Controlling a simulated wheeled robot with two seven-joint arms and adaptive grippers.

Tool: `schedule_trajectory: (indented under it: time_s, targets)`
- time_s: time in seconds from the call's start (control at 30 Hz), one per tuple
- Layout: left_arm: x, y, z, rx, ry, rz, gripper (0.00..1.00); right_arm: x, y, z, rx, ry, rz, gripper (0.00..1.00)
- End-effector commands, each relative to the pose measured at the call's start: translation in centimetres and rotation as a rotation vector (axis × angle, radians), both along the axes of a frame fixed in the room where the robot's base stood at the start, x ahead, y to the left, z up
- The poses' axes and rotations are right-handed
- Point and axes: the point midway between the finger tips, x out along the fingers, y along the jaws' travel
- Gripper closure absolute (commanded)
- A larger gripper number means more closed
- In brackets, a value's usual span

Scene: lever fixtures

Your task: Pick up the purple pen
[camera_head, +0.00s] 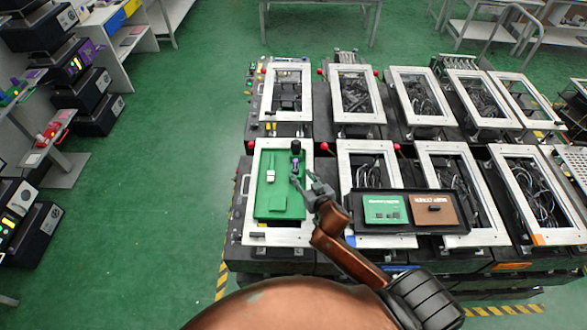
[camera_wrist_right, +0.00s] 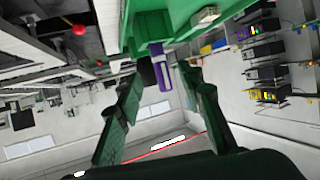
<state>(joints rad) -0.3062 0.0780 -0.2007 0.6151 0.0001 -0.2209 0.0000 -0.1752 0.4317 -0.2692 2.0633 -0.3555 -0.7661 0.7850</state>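A small purple pen (camera_head: 295,166) is at the right part of the green board (camera_head: 266,208) in the white-framed fixture, just below a black cylinder (camera_head: 296,147). My right gripper (camera_head: 304,184) is a little below and to the right of the pen, over the board's right edge. In the right wrist view the purple pen (camera_wrist_right: 164,76) shows ahead, between the two spread fingertips and apart from them. The right gripper (camera_wrist_right: 161,85) is open and empty. My left gripper is in neither view.
A black tray (camera_head: 450,228) with a green plate and a brown plate lies to the right of my right arm. A white block (camera_head: 271,175) sits left of the pen. Red lever knobs (camera_head: 352,146) stand along the frames. Green floor is free at left.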

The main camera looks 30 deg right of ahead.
Motion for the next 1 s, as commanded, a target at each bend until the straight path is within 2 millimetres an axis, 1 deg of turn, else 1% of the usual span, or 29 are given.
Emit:
schedule_trajectory:
  time_s: [0.03,0.07,0.2,0.37,0.47,0.6,0.7,0.8,1.0]
  targets:
    - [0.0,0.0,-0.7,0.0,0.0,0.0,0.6,-0.1,-0.1,-0.7,-0.001,0.0,-0.002,0.65]
    - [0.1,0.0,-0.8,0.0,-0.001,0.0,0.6,0.0,-0.2,-0.8,-0.001,0.0,-0.004,0.65]
    - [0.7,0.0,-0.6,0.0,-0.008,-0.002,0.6,0.7,-0.9,-1.1,-0.002,0.0,-0.012,0.65]
    - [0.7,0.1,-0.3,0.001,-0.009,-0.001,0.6,2.0,-1.5,-1.6,-0.002,0.0,-0.02,0.65]
    - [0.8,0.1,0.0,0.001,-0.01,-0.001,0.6,3.2,-1.6,-1.8,-0.003,0.0,-0.02,0.65]
    - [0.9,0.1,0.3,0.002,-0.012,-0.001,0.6,5.3,-1.8,-2.4,-0.003,-0.001,-0.019,0.65]
    - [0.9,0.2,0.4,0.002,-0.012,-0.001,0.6,6.2,-1.9,-3.0,-0.003,0.0,-0.018,0.65]
    - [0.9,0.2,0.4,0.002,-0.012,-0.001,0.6,6.7,-1.9,-3.2,-0.001,0.0,-0.018,0.65]
    - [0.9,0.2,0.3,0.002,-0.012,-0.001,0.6,6.7,-1.8,-3.2,0.0,0.001,-0.016,0.65]
